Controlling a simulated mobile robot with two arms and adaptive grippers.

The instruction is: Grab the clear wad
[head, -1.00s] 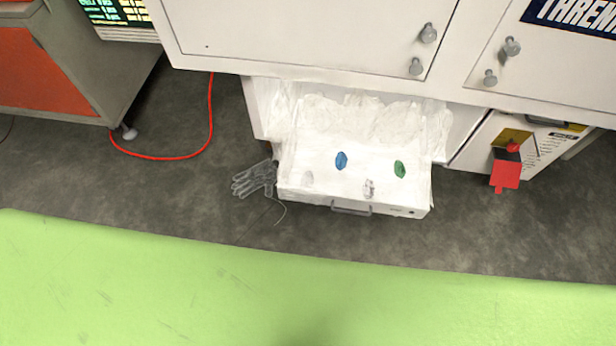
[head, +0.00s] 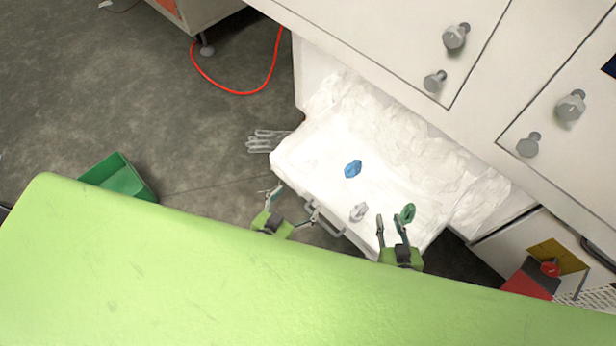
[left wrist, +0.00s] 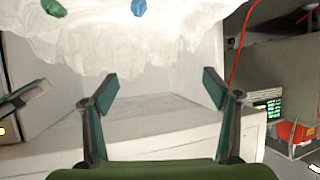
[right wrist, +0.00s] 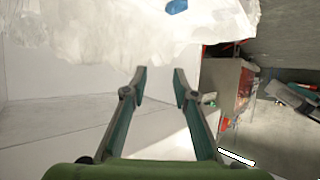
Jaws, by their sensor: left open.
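A pale grey, see-through-looking wad (head: 358,212) lies near the front edge of the open white drawer (head: 330,145) in the head view. A fainter whitish patch (head: 312,163) shows near the drawer's left side; I cannot tell if it is a wad. My left gripper (head: 295,201) is open and empty at the drawer's front, left of the grey wad. My right gripper (head: 389,219) is open and empty just right of the grey wad, its fingers close to a green wad (head: 407,213). The wrist views do not clearly show the grey wad.
A blue wad (head: 353,169) lies mid-drawer. Crumpled clear film (head: 430,150) lines the drawer's back. A clear glove (head: 267,140) sits beside the drawer's left side. A green bin (head: 119,178) stands on the floor at left. White cabinet doors with knobs (head: 455,36) overhang behind.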

